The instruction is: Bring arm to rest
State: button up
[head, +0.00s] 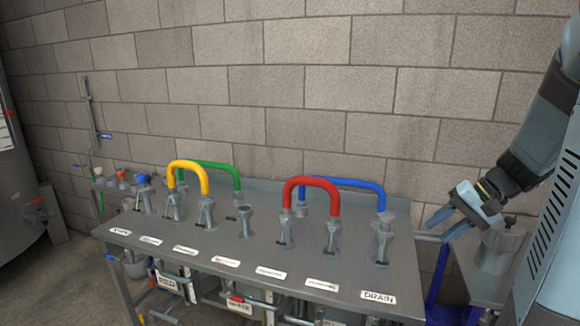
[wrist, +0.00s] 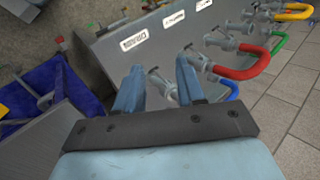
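My gripper (head: 452,222) is at the right in the head view, off the right end of the metal manifold table (head: 300,258). In the wrist view its two blue fingers (wrist: 160,92) stand apart with nothing between them. My arm comes down from the upper right. No held object shows. The gripper is near a grey metal canister (head: 500,248); I cannot tell whether they touch.
Bent pipes stand on the table: yellow (head: 188,166), green (head: 222,167), red (head: 312,183) and blue (head: 350,182), with several grey valves. A blue bin (wrist: 68,88) is beside the table's end. A block wall (head: 300,75) is behind; a grey tank (head: 22,165) is at left.

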jog(key=s+a+r+n+t+h, duration=0.2)
jog(key=s+a+r+n+h, duration=0.3)
jog(key=s+a+r, duration=0.4)
jog(key=shift+s+a+r+t+h, duration=0.35)
jog(key=shift+s+a+h, duration=0.55)
jog(key=shift+s+a, duration=0.8)
jog(key=shift+s+d+f, duration=0.1)
jog(key=shift+s+d, duration=0.15)
jog(key=shift+d, duration=0.2)
